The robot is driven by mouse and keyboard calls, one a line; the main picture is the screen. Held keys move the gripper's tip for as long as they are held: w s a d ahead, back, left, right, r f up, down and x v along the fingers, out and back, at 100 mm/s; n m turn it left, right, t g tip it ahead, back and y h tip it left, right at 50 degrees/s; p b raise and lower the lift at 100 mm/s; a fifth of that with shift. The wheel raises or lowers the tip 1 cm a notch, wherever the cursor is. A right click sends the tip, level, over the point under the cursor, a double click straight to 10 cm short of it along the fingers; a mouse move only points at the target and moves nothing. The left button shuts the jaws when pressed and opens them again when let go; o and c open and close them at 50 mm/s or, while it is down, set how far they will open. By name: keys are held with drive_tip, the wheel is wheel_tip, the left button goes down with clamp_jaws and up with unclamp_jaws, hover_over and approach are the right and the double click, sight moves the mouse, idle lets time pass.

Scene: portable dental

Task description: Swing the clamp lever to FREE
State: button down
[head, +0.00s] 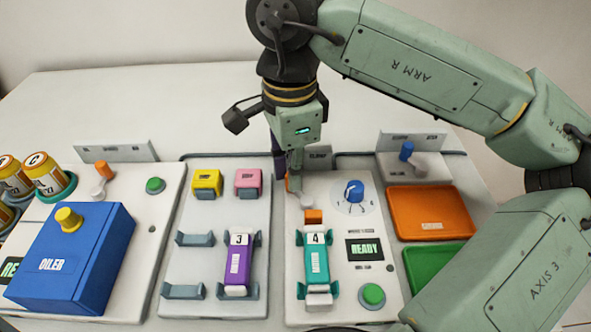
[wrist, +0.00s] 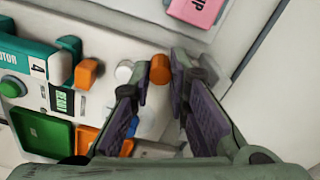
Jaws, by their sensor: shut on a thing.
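The clamp lever has an orange knob (wrist: 160,70) and a pale round pivot (wrist: 124,73), which shows to the left of the knob in the wrist view. In the head view the lever is on the panel with the teal handpiece, near its back edge, and my gripper (head: 292,182) hides most of it. Only a bit of orange and the pivot (head: 306,200) show there. My gripper (wrist: 160,72) also shows in the wrist view, its two fingertips shut on the orange knob from both sides. The words on the placard (head: 319,157) behind are partly covered and too small to read fully.
Yellow (head: 207,182) and pink (head: 248,180) blocks stand on the panel to the left.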

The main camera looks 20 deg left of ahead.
drive_tip(key=shift+s+a+n, duration=0.1)
drive_tip(key=shift+a+n, duration=0.05)
drive_tip(key=shift+n, duration=0.35)
drive_tip(key=c, duration=1.5)
unclamp_jaws()
wheel_tip(320, 180, up, 12)
drive_tip(key=shift+r, duration=0.1)
